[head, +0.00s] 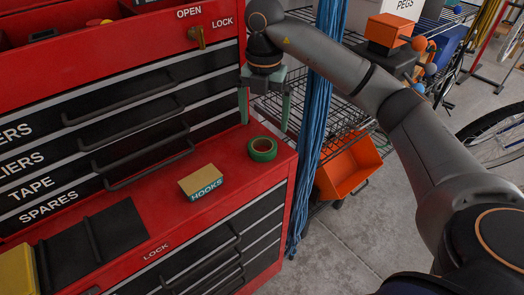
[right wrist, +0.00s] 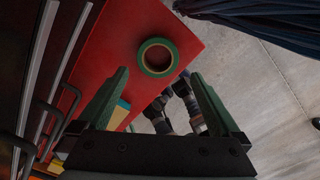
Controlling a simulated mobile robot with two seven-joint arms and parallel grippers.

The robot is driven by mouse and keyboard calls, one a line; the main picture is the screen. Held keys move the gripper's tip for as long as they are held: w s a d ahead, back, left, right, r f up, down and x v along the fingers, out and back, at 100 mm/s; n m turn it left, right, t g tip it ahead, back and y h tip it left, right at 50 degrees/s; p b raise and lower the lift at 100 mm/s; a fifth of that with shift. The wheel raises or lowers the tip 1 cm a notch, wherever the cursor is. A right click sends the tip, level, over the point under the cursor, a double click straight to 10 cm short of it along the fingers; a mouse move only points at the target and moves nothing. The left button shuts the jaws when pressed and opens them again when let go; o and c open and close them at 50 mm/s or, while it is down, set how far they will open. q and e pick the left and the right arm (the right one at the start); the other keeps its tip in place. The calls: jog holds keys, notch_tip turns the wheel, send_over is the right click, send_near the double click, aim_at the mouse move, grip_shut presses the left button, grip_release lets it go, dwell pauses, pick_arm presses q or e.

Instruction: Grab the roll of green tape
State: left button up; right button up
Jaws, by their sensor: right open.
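The roll of green tape (head: 262,149) lies flat on the red ledge of the tool chest, near its right end. It also shows in the right wrist view (right wrist: 158,57), a green ring with a tan core. My right gripper (head: 264,112) is open and empty above and behind the roll, its green fingers pointing down and apart. In the right wrist view the fingertips (right wrist: 158,76) stand either side of the roll's line, and nothing is between them. My left gripper is not in view.
A box marked HOOKS (head: 201,183) sits on the ledge (head: 165,215) left of the roll. Drawer handles (head: 148,163) stick out behind it. A blue rope bundle (head: 318,130) hangs right of the chest, near a wire rack and an orange bin (head: 348,165).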

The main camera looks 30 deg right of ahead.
aim_at(262, 146)
jog(key=f, duration=0.7)
jog(key=shift+a+f, duration=0.3)
jog(key=c, duration=1.1)
